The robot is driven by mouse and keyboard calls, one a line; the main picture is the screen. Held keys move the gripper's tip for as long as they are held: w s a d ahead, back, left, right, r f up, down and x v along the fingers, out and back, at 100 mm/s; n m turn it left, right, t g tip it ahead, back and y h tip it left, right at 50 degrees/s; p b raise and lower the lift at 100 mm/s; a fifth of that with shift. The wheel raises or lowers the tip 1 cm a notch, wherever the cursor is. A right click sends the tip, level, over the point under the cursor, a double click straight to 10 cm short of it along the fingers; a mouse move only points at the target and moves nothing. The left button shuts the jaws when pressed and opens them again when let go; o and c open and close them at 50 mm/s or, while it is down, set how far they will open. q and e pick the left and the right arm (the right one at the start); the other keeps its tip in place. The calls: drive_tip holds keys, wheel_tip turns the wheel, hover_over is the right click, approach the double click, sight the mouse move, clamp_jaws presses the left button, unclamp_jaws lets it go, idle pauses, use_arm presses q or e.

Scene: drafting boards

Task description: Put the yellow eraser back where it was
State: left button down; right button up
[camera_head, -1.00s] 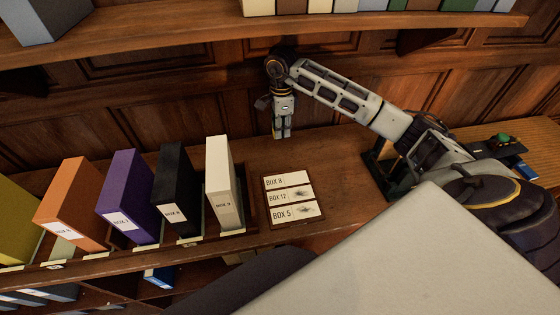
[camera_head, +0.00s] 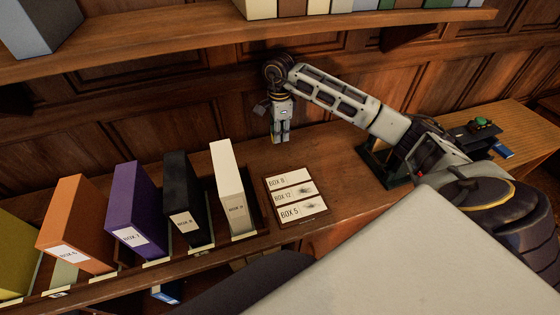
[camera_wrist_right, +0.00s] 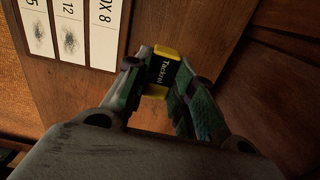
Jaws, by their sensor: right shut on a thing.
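A yellow eraser with a black sleeve marked with white lettering (camera_wrist_right: 165,70) shows between the fingers in the right wrist view. My right gripper (camera_wrist_right: 160,80) is shut on it. In the head view my right gripper (camera_head: 281,138) points down at the back of the wooden desk (camera_head: 330,150), close to the panelled wall. The eraser cannot be made out there. A card board (camera_head: 296,194) labelled BOX 8, BOX 12 and BOX 5 lies in front of the gripper; two of its cards carry dark smudges. It also shows in the wrist view (camera_wrist_right: 92,30). My left gripper is not in view.
Box files stand in a row on the left: orange (camera_head: 75,225), purple (camera_head: 135,210), black (camera_head: 187,200) and cream (camera_head: 230,190). A shelf (camera_head: 200,45) overhangs the back. A dark stand with a green item (camera_head: 483,126) is at the right.

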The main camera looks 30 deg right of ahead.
drive_tip(key=shift+s+d, duration=0.1)
idle(0.3)
drive_tip(key=shift+f, duration=0.1)
drive_tip(key=p, duration=0.1)
hover_over(280, 160)
drive_tip(key=shift+f, duration=3.05)
drive_tip(key=shift+f, duration=0.1)
drive_tip(key=shift+f+p, duration=0.5)
drive_tip(key=shift+f, duration=1.05)
drive_tip(key=shift+d+f, duration=0.1)
drive_tip(key=shift+f, duration=0.1)
drive_tip(key=shift+f, duration=0.15)
